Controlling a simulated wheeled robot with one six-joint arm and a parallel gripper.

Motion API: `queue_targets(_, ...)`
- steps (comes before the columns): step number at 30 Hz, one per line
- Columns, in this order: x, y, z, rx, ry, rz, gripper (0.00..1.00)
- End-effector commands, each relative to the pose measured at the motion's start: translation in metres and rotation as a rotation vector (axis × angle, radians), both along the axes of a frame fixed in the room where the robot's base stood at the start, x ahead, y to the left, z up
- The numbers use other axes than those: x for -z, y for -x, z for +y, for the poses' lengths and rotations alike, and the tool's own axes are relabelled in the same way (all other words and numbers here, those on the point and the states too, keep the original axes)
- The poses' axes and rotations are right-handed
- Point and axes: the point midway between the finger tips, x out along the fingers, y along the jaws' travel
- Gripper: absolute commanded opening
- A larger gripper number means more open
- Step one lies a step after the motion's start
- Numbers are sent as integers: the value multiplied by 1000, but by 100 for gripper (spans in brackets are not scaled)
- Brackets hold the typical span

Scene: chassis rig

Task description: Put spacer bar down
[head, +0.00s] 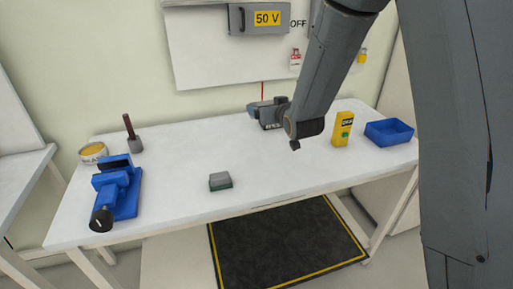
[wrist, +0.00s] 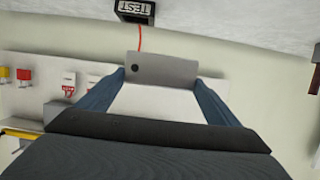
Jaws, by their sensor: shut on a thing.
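A grey bar (wrist: 162,70) with a dark round spot, which looks like the spacer bar, spans between the two blue fingers of my gripper (wrist: 161,75) in the wrist view. The fingers are shut on its ends. The bar cannot be told clearly from the gripper there. A dark box marked TEST (wrist: 134,11) shows beyond the bar in the wrist view, with a thin red line running from it behind the bar.
A blue vise (head: 125,198), a tin (head: 93,154) and an upright dark-handled tool (head: 131,130) stand at the left. A grey-green block (head: 220,181) sits near the front. A yellow device (head: 342,128) and blue tray (head: 400,134) stand at the right. The table's middle has bare room.

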Motion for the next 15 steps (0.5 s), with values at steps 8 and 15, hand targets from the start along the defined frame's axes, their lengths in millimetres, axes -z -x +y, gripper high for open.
queue_targets(8, 25, -6, 3, -3, 0, 0, 53)
queue_targets(15, 59, -5, 3, -4, 1, 3, 53)
